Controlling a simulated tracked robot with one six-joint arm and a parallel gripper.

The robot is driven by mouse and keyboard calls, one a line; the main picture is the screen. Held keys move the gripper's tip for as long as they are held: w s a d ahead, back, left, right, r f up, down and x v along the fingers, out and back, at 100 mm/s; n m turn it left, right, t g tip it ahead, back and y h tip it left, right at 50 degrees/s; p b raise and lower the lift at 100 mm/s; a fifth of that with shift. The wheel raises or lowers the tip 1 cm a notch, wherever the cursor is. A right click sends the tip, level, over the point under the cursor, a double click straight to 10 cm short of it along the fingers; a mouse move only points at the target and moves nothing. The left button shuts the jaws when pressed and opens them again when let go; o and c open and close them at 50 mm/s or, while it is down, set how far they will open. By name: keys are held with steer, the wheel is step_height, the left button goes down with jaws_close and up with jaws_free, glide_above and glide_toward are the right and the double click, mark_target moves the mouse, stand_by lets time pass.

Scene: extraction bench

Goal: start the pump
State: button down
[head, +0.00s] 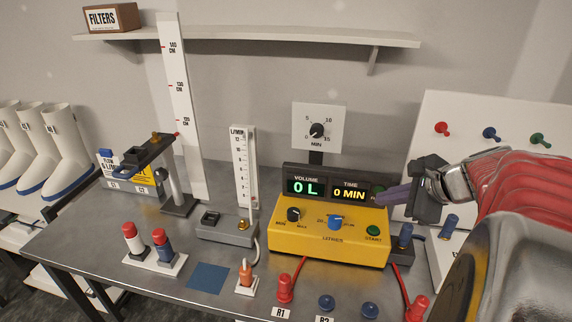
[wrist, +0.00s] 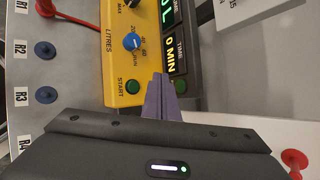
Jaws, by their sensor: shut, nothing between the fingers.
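The yellow pump box (head: 336,231) stands on the metal bench, its upper display reading VOLUME 0 L and TIME 0 MIN. On its front are a black MIN–MAX knob (head: 294,214), a blue LITRES knob (head: 335,223) and a green START button (head: 373,230). In the wrist view the START button (wrist: 133,87) sits close to the left of my fingertips. My gripper (head: 385,195) is shut and empty at the display's right end; its purple fingers (wrist: 162,95) show in the wrist view, apart from the button. I cannot tell whether they touch the housing.
Red plugs (head: 285,288) and blue sockets (head: 327,302) lie in front of the box, with hoses nearby. A flow tube (head: 243,180) stands left of it. A white board with coloured pegs (head: 441,129) is behind my gripper. A dial timer (head: 319,129) stands behind the display.

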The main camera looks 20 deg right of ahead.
mark_target(378, 232)
steer(key=shift+f, duration=3.35)
steer(key=shift+f, duration=0.8)
steer(key=shift+r, duration=0.15)
stand_by(0.4)
steer(key=shift+r, duration=0.7)
steer(key=shift+r, duration=0.1)
steer(key=shift+r, duration=2.45)
steer(key=shift+w, duration=0.1)
